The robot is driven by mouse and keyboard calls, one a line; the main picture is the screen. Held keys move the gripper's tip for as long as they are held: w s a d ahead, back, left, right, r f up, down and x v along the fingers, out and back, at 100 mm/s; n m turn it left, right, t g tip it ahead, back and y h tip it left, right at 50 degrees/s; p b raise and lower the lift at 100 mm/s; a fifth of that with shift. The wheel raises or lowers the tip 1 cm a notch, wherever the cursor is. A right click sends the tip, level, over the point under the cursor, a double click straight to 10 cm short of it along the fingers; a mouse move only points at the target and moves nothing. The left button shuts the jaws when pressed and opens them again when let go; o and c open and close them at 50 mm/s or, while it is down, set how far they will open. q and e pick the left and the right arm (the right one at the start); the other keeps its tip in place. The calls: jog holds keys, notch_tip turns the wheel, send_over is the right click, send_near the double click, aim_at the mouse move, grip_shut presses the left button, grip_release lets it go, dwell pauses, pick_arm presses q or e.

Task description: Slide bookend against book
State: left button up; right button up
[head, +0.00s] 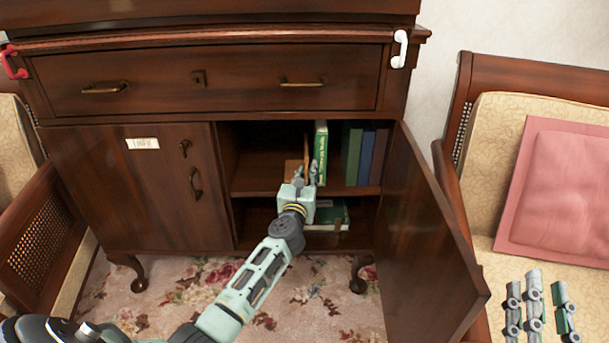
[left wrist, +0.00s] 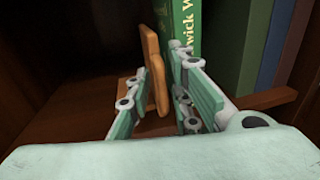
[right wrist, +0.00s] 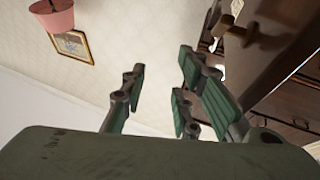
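The brown wooden bookend (head: 306,146) stands upright on the cabinet's upper shelf, just left of a green book (head: 321,150) with white lettering. In the left wrist view the bookend (left wrist: 155,70) shows between the fingers of my left gripper (left wrist: 158,95), with the green book (left wrist: 185,30) behind the right finger. My left gripper (head: 306,178) is open at the shelf front; whether a finger touches the bookend I cannot tell. The bookend's base is partly hidden by the fingers. My right gripper (head: 540,300) is open and empty, outside the cabinet at lower right.
More books (head: 366,155) stand right of the green book. Books lie on the lower shelf (head: 335,214). The open cabinet door (head: 430,240) bounds the right side. The upper shelf left of the bookend is clear. A chair with a pink cushion (head: 555,190) stands at right.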

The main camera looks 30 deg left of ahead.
pick_arm(q)
jog(key=shift+o, duration=0.4)
pick_arm(e)
jog(key=shift+s, duration=0.1)
pick_arm(q)
jog(key=v, duration=1.2)
